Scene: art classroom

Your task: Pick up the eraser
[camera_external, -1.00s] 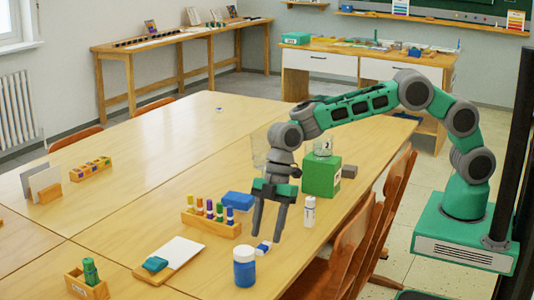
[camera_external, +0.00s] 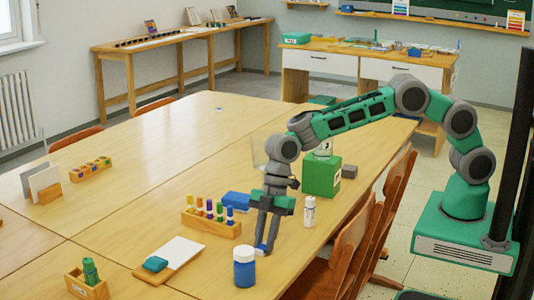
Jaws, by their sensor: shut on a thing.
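The eraser (camera_external: 261,248), small, white and blue, is on the table or just at its surface; my fingers hide most of it. My gripper (camera_external: 266,246) points down at it, with its fingertips closed on it. I cannot tell whether the eraser is clear of the tabletop.
A wooden rack of paint tubes (camera_external: 211,224) and a blue box (camera_external: 237,201) are to the left. A white bottle (camera_external: 309,212) and a green box (camera_external: 321,178) stand to the right.

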